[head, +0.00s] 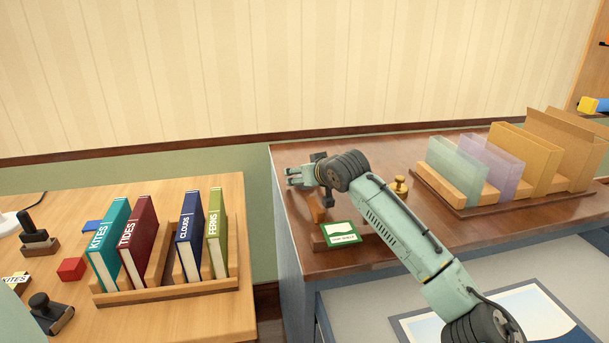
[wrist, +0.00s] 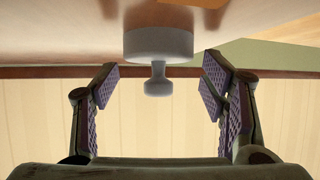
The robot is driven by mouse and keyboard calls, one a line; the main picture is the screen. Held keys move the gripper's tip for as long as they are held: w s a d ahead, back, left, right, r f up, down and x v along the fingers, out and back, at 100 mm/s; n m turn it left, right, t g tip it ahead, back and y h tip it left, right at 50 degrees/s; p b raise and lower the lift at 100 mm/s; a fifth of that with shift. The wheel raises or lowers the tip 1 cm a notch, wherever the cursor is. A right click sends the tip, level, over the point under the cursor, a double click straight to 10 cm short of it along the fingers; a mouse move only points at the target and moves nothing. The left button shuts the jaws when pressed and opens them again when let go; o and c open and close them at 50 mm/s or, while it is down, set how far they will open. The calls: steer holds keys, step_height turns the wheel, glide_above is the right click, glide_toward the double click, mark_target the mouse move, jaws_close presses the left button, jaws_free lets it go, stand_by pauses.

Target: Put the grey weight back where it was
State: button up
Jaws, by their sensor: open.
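The grey weight (wrist: 158,46), a short wide cylinder with a narrow neck and knob, shows in the wrist view. It appears upside down there, its base against the brown cabinet top at the upper edge. My gripper (wrist: 160,84) is open, with one finger on each side of the weight's knob and visible gaps on both sides. In the head view my gripper (head: 291,177) is low over the left end of the dark wooden cabinet top (head: 420,222), pointing left. I cannot make out the grey weight in the head view.
A brass weight (head: 399,185) stands right of my wrist. A file rack (head: 488,208) stands right. A desk with a book rack (head: 170,293) is left, across a gap.

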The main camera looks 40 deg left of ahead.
steer(key=b+v, duration=0.2)
steer(key=v, duration=0.8)
steer(key=shift+s+d+r, duration=0.1)
steer(key=shift+s+d, duration=0.05)
steer(key=shift+d, duration=0.2)
steer(key=shift+s+d+r, duration=0.15)
steer(key=shift+d+r, duration=0.1)
steer(key=shift+c, duration=0.5)
